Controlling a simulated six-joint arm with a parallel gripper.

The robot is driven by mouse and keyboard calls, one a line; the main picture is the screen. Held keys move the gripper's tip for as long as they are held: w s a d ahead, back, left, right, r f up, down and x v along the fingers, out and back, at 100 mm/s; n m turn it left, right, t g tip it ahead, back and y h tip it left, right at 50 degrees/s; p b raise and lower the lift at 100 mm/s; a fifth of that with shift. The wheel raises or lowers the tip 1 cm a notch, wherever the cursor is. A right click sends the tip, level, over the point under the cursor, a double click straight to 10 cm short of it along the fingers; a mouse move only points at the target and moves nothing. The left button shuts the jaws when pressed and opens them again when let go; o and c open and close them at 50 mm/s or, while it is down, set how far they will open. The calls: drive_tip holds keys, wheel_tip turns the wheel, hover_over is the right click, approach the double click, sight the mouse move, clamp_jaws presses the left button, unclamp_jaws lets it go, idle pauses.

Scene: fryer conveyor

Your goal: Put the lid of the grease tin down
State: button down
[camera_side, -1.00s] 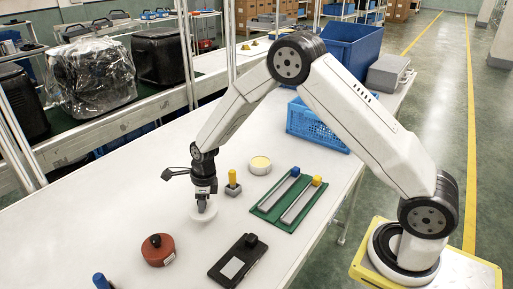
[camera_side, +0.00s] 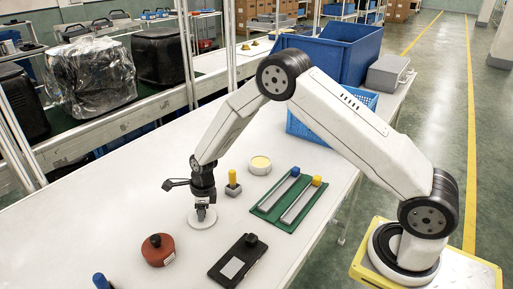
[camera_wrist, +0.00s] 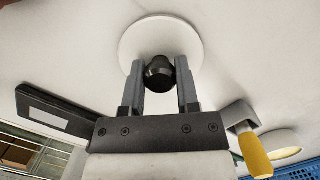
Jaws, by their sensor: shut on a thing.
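The lid is a white disc (camera_side: 202,221) with a black knob (camera_wrist: 160,74); it also shows in the wrist view (camera_wrist: 140,38). My gripper (camera_side: 202,211) is shut on the knob, with one finger on each side of it in the wrist view (camera_wrist: 159,68). The lid is level, on or barely above the white table; I cannot tell whether it touches. The open grease tin (camera_side: 259,165), white with pale yellow contents, stands behind and to the right of the lid. Its edge also shows in the wrist view (camera_wrist: 283,145).
A grey block with a yellow handle (camera_side: 233,183) stands close right of the lid. A red round object with a black knob (camera_side: 158,250) and a black plate (camera_side: 238,260) lie in front. A green mat with bars (camera_side: 289,194) is at right. Free table lies left.

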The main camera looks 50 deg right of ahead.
sight(209, 216)
drive_tip(key=shift+f, duration=0.2)
drive_tip(key=shift+c, duration=1.7)
unclamp_jaws()
drive_tip(key=shift+r, duration=0.25)
wheel_tip(209, 216, up, 12)
drive_tip(key=s+d, duration=0.1)
drive_tip(key=shift+s, duration=0.15)
drive_tip(key=shift+d+f, duration=0.1)
